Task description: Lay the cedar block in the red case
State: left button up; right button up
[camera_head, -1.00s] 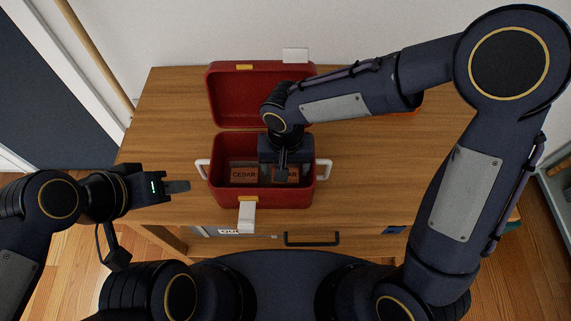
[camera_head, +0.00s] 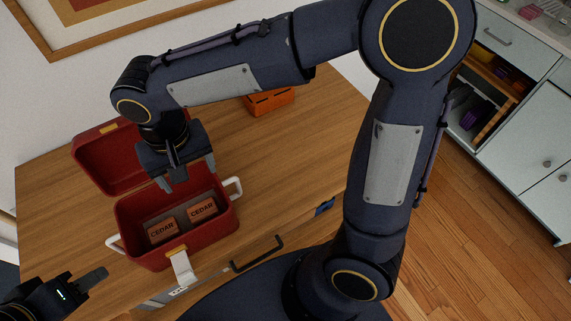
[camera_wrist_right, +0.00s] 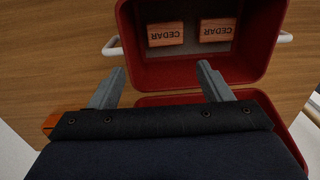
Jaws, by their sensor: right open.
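Two reddish-brown blocks marked CEDAR lie flat inside the open red case, a left block (camera_head: 163,230) and a right block (camera_head: 202,209). Both also show in the right wrist view, apart from each other (camera_wrist_right: 166,34) (camera_wrist_right: 217,30). The red case (camera_head: 229,219) stands on the wooden desk with its lid (camera_head: 97,165) tipped back. My right gripper (camera_head: 192,178) is open and empty above the rear of the case, apart from both blocks; its spread fingers show in the right wrist view (camera_wrist_right: 160,68). My left gripper (camera_head: 97,276) is at the lower left, its jaw gap unclear.
An orange slotted object (camera_head: 270,101) sits at the back of the desk (camera_head: 300,150), partly behind my right arm. White handles stick out at the case's sides, and a pale latch (camera_head: 183,268) hangs at its front. The desk right of the case is largely clear.

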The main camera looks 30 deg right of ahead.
jog(key=s+d+m+t+y, duration=0.1)
jog(key=s+d+t, duration=0.1)
jog(key=s+d, duration=0.4)
jog(key=s+d+t+y, duration=0.2)
jog(key=s+d, duration=0.3)
jog(key=d, duration=0.8)
jog(key=shift+s+d+r+m+t+y, duration=0.15)
jog(key=shift+s+r+m+t+y, duration=0.25)
jog(key=shift+t, duration=0.4)
